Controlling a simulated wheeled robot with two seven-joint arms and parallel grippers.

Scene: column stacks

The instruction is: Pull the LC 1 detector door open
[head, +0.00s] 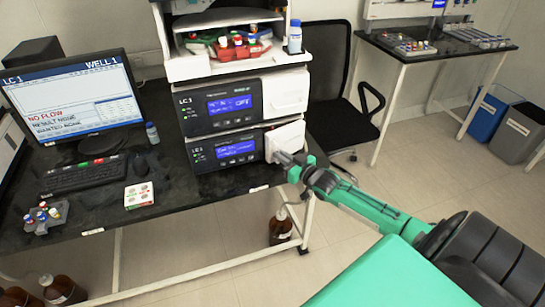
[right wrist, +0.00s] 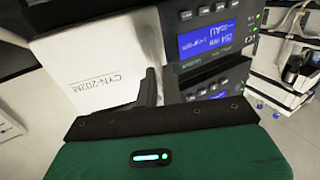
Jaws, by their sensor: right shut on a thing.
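The detector is the lower module (head: 228,150) of the stack on the black bench, with a lit blue screen. Its white door (head: 285,139) is at the right of its front; whether it stands a little ajar I cannot tell. My right gripper (head: 280,157) is at the door's lower part, shut on it. In the right wrist view, the white door panel (right wrist: 88,65) bears "CYN-202M". A dark finger of my right gripper (right wrist: 150,88) lies along the panel's edge, beside the screen; the grip point itself is hidden. My left gripper is not in view.
The upper module (head: 220,107), marked LC 1, sits directly above with its own white panel (head: 286,92). A monitor (head: 75,95) and keyboard (head: 82,175) are on the left. An office chair (head: 335,90) stands behind right. A brown bottle (head: 280,228) is under the bench.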

